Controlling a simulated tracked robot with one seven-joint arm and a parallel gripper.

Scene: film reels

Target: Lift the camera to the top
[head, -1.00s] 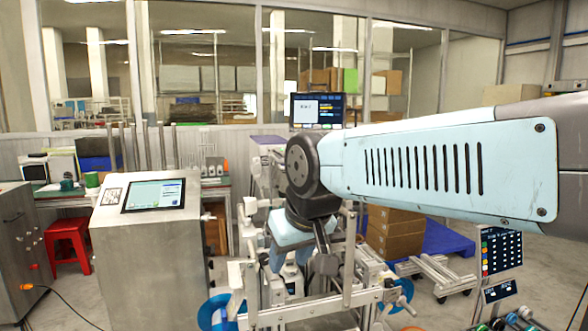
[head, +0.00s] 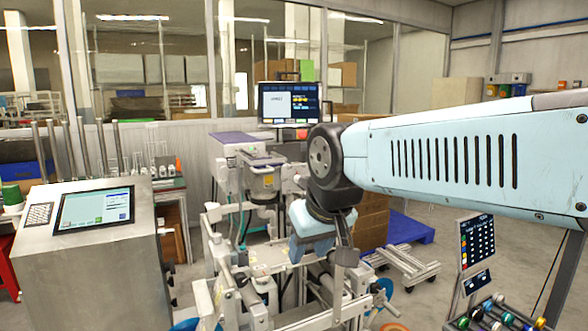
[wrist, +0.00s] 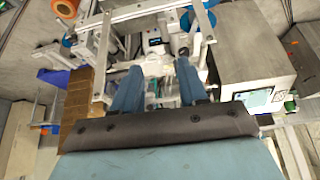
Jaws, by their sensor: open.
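My gripper (wrist: 157,66) is open, with its two blue fingers apart and nothing clearly held between them. In the head view, its blue body (head: 312,237) hangs below my arm, over the metal frame of the reel machine (head: 285,318); its fingertips are not clear there. In the wrist view, a white unit with a dark face (wrist: 154,40) sits beyond the fingertips inside the frame, apart from them. A grey vertical mechanism (head: 262,185) stands in the machine left of my gripper. I cannot tell which part is the camera.
A steel console with a screen (head: 95,245) stands at left. A monitor (head: 289,103) is behind the machine. A button panel (head: 476,241) stands at right, near small coloured rollers (head: 495,312). Frame rails surround my gripper closely. A blue pallet (head: 408,228) lies behind on the floor.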

